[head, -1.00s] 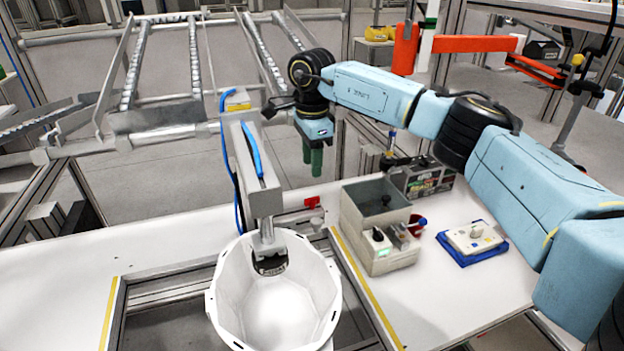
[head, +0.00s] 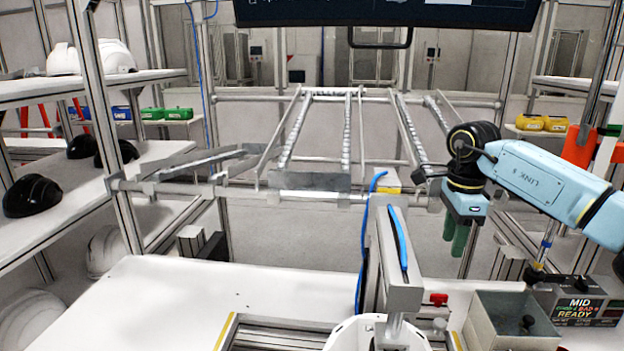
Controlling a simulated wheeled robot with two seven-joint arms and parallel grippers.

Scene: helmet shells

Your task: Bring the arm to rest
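My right arm (head: 545,183) comes in from the right in the head view, bent at the wrist. My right gripper (head: 457,243) hangs down from it with green fingers, held in the air behind the table and to the right of the grey press post. Nothing shows between the fingers. The two fingers look close together, but the angle hides whether a gap is left. A white helmet shell (head: 352,336) sits under the press post (head: 392,262), mostly cut off by the bottom edge. My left gripper is not in view.
A white table (head: 190,295) spans the front, its left part clear. A grey box (head: 512,325) and a display reading MID READY (head: 583,310) stand at right. Roller rails (head: 310,180) are behind. Shelves at left hold black shells (head: 32,196) and white shells (head: 105,55).

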